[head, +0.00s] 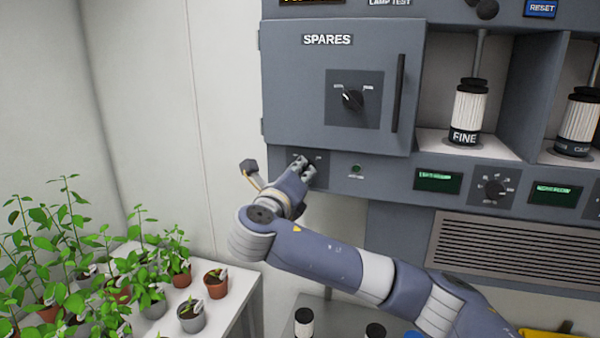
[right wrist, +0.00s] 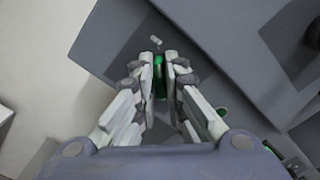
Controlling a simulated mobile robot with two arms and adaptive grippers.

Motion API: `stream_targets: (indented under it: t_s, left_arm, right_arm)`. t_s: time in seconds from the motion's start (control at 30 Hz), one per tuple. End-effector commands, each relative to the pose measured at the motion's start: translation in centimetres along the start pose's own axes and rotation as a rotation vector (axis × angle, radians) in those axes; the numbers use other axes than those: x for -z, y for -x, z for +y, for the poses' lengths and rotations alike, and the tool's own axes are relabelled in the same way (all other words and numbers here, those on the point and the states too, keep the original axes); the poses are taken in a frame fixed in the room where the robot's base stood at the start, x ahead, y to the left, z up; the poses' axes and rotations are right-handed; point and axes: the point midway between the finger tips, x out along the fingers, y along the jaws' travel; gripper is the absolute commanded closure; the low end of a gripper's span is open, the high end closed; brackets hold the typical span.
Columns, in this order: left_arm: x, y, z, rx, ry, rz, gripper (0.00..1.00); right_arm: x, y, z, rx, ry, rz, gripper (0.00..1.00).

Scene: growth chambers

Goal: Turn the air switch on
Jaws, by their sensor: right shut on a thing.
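The small switch (right wrist: 159,75) shows as a green part between my fingertips in the right wrist view. In the head view it is hidden behind the gripper, on a dark plate (head: 320,181) low on the grey cabinet, under the SPARES door. My right gripper (head: 304,166) is at this plate, its fingers closed on the switch; it also shows in the right wrist view (right wrist: 160,76). The plate's small labels are too small to read. A small green lamp (head: 356,168) sits right of the plate. My left gripper is not in view.
The SPARES door (head: 300,82) with a dark knob (head: 352,99) and a bar handle (head: 398,93) is closed above my gripper. A FINE filter (head: 468,112) stands in the bay to the right. Potted plants (head: 191,315) stand on a white bench at lower left.

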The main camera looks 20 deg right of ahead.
Motion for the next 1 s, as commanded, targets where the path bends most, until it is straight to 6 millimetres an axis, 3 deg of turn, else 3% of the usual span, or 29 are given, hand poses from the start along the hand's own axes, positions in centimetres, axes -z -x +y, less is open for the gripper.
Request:
stream_targets:
  t_s: [0.37, 1.0]
  left_arm:
    - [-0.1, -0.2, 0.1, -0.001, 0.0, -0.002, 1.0]
    - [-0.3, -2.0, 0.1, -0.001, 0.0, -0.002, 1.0]
  right_arm:
    - [0.0, 0.1, 0.0, -0.002, -0.125, -0.001, 1.0]
    - [0.2, 0.1, -0.1, -0.003, -0.709, 0.0, 1.0]
